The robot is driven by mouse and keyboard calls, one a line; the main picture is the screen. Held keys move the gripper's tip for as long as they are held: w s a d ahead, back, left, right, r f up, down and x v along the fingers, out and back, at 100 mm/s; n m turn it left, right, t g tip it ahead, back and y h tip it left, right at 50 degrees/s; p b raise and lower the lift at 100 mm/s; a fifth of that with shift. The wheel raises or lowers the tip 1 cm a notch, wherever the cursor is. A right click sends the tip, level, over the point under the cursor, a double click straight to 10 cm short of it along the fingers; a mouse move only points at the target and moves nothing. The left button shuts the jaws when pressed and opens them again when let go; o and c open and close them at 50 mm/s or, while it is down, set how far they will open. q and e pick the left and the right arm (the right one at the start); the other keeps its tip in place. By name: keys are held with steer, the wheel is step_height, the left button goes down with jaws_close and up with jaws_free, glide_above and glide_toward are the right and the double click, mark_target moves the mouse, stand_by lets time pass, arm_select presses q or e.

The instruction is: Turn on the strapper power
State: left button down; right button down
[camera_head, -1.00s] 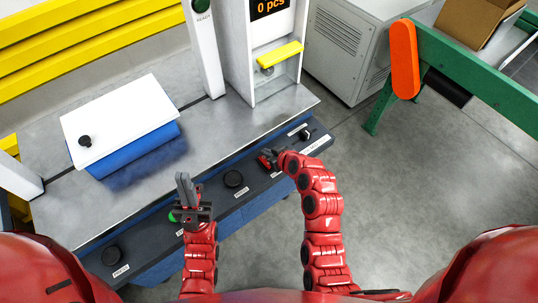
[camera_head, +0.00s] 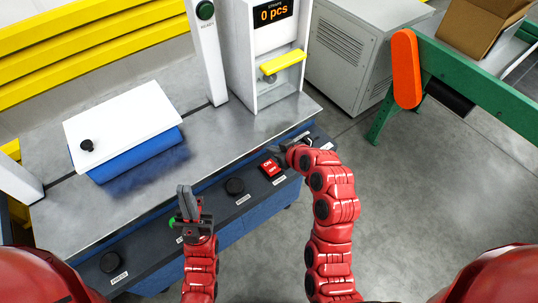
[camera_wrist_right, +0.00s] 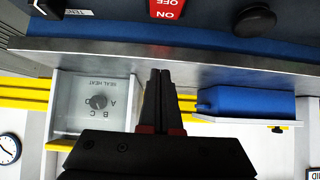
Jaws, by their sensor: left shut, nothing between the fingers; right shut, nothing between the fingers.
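The red power switch (camera_head: 270,167), marked ON and OFF, sits on the dark front panel (camera_head: 216,205) of the strapper. It looks bright red. It also shows upside down at the top of the right wrist view (camera_wrist_right: 167,8). My right gripper (camera_head: 285,146) is shut and empty, just beyond and to the right of the switch, apart from it; its closed fingers also show in the wrist view (camera_wrist_right: 161,90). My left gripper (camera_head: 184,192) is shut and empty, above the left part of the panel near a green button (camera_head: 172,222), which it partly hides.
The steel tabletop (camera_head: 200,150) carries a blue box with a white lid (camera_head: 122,125). A white tower (camera_head: 236,60) has a display reading 0 pcs (camera_head: 273,13) and a yellow bar (camera_head: 283,62). Open floor (camera_head: 430,200) lies to the right.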

steer(key=shift+s+d+r+b, duration=0.15)
steer(key=shift+s+d+r, duration=0.15)
steer(key=shift+r, duration=0.35)
steer(key=shift+s+d+r+b, duration=0.2)
steer(key=shift+s+r, duration=0.2)
steer(key=shift+r, duration=0.25)
steer(key=shift+s+d+r+b, duration=0.15)
steer(key=shift+s+d+r, duration=0.15)
steer(key=shift+r, duration=0.35)
steer(key=shift+s, duration=0.1)
